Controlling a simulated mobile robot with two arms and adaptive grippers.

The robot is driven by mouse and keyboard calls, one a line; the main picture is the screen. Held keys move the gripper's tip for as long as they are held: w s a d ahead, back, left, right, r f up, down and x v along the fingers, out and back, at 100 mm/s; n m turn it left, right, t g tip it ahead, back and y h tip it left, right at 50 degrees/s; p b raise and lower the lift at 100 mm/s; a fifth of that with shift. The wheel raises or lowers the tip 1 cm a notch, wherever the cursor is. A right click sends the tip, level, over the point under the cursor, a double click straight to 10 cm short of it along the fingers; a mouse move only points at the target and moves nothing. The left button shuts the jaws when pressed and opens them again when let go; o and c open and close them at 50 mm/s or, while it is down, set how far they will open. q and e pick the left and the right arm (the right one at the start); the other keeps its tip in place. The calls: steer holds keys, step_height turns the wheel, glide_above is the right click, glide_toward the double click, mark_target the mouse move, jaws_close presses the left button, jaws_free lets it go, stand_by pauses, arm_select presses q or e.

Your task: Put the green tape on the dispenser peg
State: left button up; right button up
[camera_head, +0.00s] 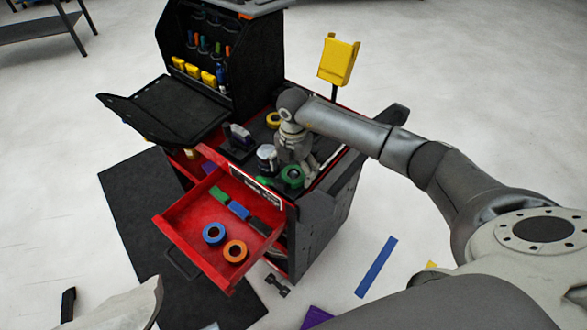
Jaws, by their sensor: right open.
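The green tape (292,176) is a roll lying on the cart's top near its front right corner. My right gripper (305,172) points down right over and beside the green tape. It is open, and I cannot tell whether its fingers touch the roll. My left gripper cannot be made out.
The red drawer (180,240) is pulled out and holds a blue roll (214,233), an orange roll (235,251) and small blocks. A silver-topped can (267,155) stands left of my right gripper. A yellow roll (273,119) lies behind. A yellow holder (339,62) rises at the back.

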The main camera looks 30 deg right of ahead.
steer(key=shift+r, duration=0.15)
step_height(320, 180, up, 12)
stand_by(0.5)
steer(key=shift+f, duration=0.2)
